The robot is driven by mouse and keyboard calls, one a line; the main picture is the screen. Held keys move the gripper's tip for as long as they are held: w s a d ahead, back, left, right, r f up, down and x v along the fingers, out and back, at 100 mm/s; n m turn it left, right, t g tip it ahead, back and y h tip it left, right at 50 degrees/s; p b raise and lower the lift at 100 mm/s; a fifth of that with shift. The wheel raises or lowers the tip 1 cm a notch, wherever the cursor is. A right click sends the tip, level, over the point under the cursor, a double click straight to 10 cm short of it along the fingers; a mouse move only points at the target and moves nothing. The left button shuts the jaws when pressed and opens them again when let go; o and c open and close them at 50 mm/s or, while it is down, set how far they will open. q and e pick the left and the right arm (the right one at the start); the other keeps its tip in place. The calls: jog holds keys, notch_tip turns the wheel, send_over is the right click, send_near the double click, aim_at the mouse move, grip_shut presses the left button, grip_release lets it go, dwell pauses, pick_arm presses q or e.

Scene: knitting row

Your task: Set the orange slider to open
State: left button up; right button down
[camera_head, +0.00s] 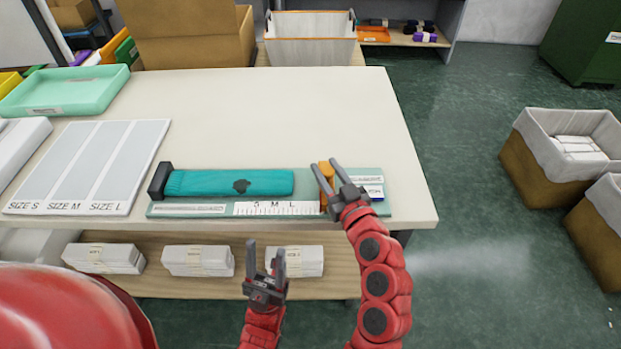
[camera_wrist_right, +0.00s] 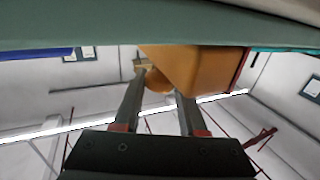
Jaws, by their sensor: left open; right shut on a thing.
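The orange slider (camera_head: 325,172) stands across the teal measuring board (camera_head: 225,203), just right of the L on its ruler. A gap separates it from the right end of the teal knitted piece (camera_head: 230,183). My right gripper (camera_head: 324,164) is shut on the slider. In the right wrist view the orange block (camera_wrist_right: 205,68) has a rounded knob (camera_wrist_right: 156,78) that sits between my right fingers (camera_wrist_right: 160,88). The fingers partly hide the slider in the head view. My left gripper (camera_head: 266,250) is open and empty in front of the table, away from the board.
A black end block (camera_head: 159,181) stands at the board's left end. The size chart (camera_head: 90,166) lies left of it, with a green tray (camera_head: 65,92) behind. White bundles (camera_head: 197,261) lie on the shelf below. The table (camera_head: 260,110) behind the board is clear.

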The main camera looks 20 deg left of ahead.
aim_at(332, 176)
jog(key=shift+d+r, duration=0.1)
jog(key=shift+d, duration=0.05)
jog(key=shift+w, duration=0.1)
jog(key=shift+c, duration=2.4)
grip_release()
jog(key=shift+d, duration=0.1)
jog(key=shift+s+d+f, duration=0.2)
jog(key=shift+s+d, duration=0.1)
jog(key=shift+s, duration=0.15)
jog(key=b+v, duration=0.1)
jog(key=v, duration=0.4)
jog(key=shift+s, duration=0.1)
jog(key=p+v, duration=0.8)
jog(key=v, duration=0.3)
